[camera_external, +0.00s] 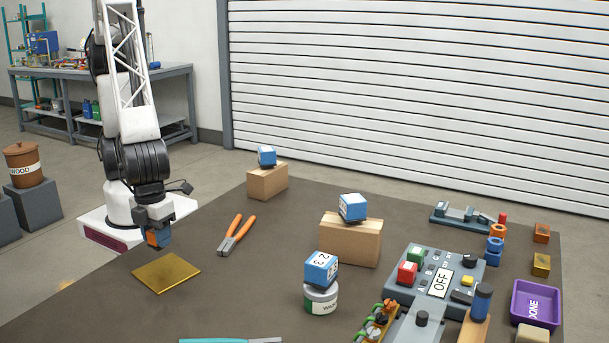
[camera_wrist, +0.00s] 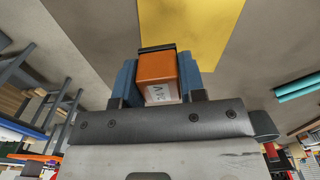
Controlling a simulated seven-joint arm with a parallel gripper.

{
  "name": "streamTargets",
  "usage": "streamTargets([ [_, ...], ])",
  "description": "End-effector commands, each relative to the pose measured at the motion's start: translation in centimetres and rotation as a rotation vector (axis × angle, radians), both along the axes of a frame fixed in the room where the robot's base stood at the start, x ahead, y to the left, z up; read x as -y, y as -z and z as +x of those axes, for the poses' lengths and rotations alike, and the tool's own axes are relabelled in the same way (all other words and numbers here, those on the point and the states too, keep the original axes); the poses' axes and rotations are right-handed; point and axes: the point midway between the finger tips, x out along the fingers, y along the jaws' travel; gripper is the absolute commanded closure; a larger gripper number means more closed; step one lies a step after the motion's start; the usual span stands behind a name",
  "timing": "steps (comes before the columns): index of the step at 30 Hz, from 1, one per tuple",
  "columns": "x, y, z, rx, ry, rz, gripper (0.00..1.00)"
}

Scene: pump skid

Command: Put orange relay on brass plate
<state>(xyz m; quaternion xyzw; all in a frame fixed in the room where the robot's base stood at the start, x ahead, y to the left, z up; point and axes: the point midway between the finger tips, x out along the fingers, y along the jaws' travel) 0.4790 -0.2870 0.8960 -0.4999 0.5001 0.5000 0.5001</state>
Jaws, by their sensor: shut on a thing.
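My gripper (camera_external: 158,236) is shut on the orange relay, with blue fingers on either side of it. In the wrist view the orange relay (camera_wrist: 158,75) is a small orange block with a dark edge and a white label, held between the fingertips (camera_wrist: 158,78). In the external view the relay is mostly hidden by the fingers. The brass plate (camera_external: 166,272) is a flat gold square on the dark table, just below and in front of my gripper. It also shows in the wrist view (camera_wrist: 190,30), beyond the relay. The relay appears above the table, near the plate's back edge.
Orange-handled pliers (camera_external: 236,236) lie right of the plate. A blue cube (camera_external: 321,268) sits on a can (camera_external: 321,299). Cardboard blocks (camera_external: 350,240) bear other blue cubes. A grey control panel (camera_external: 434,284) and purple tray (camera_external: 535,305) stand at right. Table around the plate is clear.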

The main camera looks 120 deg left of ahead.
Motion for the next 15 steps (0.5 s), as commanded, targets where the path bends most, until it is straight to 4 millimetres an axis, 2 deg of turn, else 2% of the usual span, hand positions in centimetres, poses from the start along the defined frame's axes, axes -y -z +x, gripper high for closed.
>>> streamTargets([
  [6, 1.4, 0.2, 2.3, 0.000, 0.000, 0.000, 0.87],
  [15, 1.9, 0.4, 3.1, 0.000, 0.000, 0.000, 0.87],
])
